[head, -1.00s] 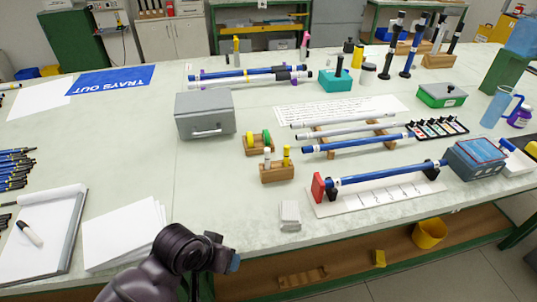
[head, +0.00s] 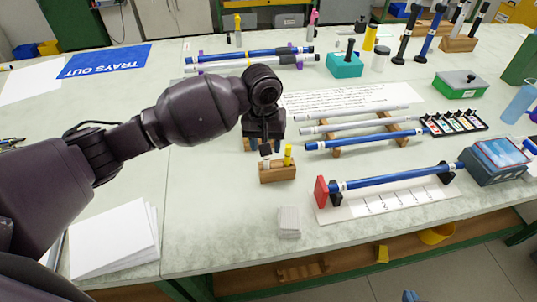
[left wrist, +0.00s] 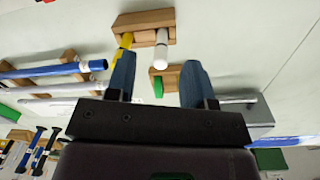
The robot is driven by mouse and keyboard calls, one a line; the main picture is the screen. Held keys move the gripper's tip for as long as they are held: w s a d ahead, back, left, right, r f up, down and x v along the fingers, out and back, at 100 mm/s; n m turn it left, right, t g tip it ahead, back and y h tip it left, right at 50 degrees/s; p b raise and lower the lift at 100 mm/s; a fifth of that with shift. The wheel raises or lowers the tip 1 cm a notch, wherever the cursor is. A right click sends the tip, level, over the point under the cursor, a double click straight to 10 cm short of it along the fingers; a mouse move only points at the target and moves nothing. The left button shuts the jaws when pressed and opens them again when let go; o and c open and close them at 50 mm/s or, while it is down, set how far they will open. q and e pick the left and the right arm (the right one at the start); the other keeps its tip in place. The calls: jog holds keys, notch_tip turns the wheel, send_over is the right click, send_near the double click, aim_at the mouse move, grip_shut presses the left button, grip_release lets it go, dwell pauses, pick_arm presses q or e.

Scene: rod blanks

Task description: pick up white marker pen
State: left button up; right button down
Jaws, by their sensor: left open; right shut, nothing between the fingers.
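The white marker pen (head: 267,164) stands in a small wooden block (head: 279,174) beside a yellow pen (head: 288,155). My left gripper (head: 264,146) partly covers its top. In the left wrist view the white pen (left wrist: 162,48) points toward the space between my open blue fingers (left wrist: 156,75), which are empty and short of it. Of my right gripper only a blue tip (head: 410,296) shows at the bottom edge.
Blue and grey rods (head: 362,141) lie on wooden rests to the right. A light grey block (head: 289,222) and white paper (head: 115,238) lie nearer. The table between them is bare.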

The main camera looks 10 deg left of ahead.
pick_arm(q)
jog(key=w+r, duration=0.2)
jog(key=shift+w+a+n+y, duration=0.3)
jog(key=shift+a+n, duration=0.1)
send_over(266, 158)
jog(key=f, duration=0.4)
jog(key=shift+w+a+f+b, duration=0.25)
jog(key=shift+w+b, duration=0.15)
jog(key=shift+d+f, duration=0.1)
jog(key=shift+f, duration=0.65)
notch_tip(266, 158, down, 5)
jog(key=shift+d+r+b, duration=0.1)
jog(key=shift+r+b, duration=0.1)
jog(key=shift+b, duration=0.35)
jog(key=c, duration=0.4)
grip_shut()
